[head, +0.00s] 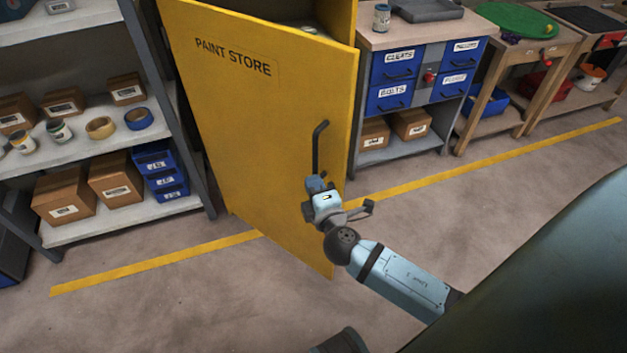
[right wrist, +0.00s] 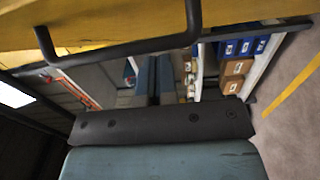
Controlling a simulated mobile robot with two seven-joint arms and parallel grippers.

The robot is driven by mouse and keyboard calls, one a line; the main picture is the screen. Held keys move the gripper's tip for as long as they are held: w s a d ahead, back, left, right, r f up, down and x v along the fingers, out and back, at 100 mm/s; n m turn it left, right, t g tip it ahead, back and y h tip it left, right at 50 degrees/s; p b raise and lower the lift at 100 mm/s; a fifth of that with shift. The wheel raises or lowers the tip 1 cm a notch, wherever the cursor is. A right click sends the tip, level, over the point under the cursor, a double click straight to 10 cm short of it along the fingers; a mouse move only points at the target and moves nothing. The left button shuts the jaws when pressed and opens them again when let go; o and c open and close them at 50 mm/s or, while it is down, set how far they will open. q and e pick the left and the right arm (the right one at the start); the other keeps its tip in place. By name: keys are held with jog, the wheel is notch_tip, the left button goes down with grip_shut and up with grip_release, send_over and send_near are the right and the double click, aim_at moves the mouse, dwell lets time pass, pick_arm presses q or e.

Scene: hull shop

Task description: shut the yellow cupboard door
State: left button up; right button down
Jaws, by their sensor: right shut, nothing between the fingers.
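The yellow cupboard door (head: 265,130), lettered PAINT STORE, stands open in the head view, swung out from the cupboard. Its dark bar handle (head: 318,150) is upright near the door's right edge. In the right wrist view the handle (right wrist: 125,49) crosses the top, with the yellow door (right wrist: 90,15) behind it. My right gripper (head: 315,182) is at the lower end of the handle, in front of the door face. Its fingers (right wrist: 153,75) are shut and empty, close to the bar; I cannot tell whether they touch it. My left gripper is not in view.
A grey shelf rack (head: 130,207) with boxes and tape rolls stands left of the door. A workbench with blue drawers (head: 395,65) stands to the right, with wooden tables beyond. A yellow floor line (head: 150,265) runs beneath the door. The floor in front is clear.

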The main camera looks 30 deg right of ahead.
jog(key=shift+d, duration=0.15)
jog(key=shift+d, duration=0.1)
dwell(0.3)
